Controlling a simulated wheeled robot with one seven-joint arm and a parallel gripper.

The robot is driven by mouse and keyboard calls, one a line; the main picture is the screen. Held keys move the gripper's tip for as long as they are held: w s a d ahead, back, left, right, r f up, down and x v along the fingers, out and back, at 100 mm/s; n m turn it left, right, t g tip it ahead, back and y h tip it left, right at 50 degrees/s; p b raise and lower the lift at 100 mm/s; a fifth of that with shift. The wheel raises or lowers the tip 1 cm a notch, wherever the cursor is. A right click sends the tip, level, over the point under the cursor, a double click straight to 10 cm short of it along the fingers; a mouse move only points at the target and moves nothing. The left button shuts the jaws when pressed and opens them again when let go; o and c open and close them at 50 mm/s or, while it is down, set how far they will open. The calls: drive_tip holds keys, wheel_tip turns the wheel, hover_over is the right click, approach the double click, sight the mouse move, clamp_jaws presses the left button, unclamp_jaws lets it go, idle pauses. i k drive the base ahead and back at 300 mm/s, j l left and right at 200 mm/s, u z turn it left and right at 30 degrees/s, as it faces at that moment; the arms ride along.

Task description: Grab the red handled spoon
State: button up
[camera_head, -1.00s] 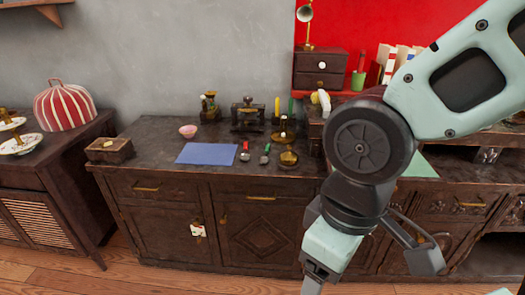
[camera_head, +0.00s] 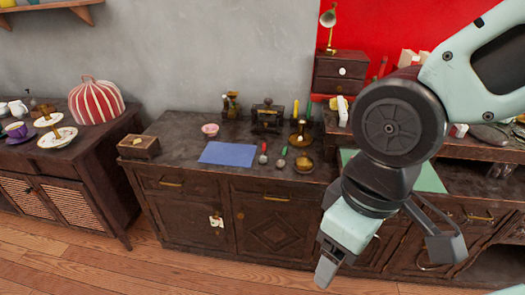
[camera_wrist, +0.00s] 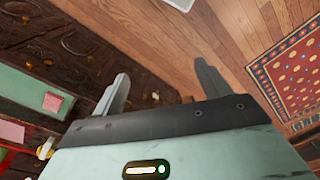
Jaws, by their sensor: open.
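The red handled spoon (camera_head: 263,151) lies on the dark wooden cabinet top, just right of a blue mat, in the head view. Its red handle points toward the wall and its round end faces the cabinet's front edge. A similar green handled spoon (camera_head: 282,158) lies to its right. My gripper (camera_wrist: 163,83) is open and empty, with its two fingers apart in the wrist view. In the head view it hangs in front of the cabinet, right of the spoon in the picture and well apart from it. The spoon is not in the wrist view.
The blue mat (camera_head: 228,154), a pink bowl (camera_head: 210,130), a wooden box (camera_head: 138,147) and a brass dish (camera_head: 304,164) share the cabinet top. My arm hides part of the right counter. The wood floor (camera_wrist: 172,38) in front is clear, with a patterned rug (camera_wrist: 292,72) nearby.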

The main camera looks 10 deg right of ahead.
sight(262, 159)
drive_tip(key=z, duration=0.25)
drive_tip(key=i+j+z, duration=0.15)
drive_tip(key=j+z, duration=0.65)
drive_tip(key=z, duration=0.2)
drive_tip(key=j+z, duration=0.1)
drive_tip(key=j, duration=0.55)
drive_tip(key=j+z, duration=0.15)
drive_tip(key=j, duration=0.5)
drive_tip(key=j+z, duration=0.1)
drive_tip(key=j, duration=0.55)
drive_tip(key=k+j+z, duration=0.15)
drive_tip(key=j, duration=0.95)
drive_tip(key=k+j, duration=0.1)
drive_tip(key=j, duration=0.3)
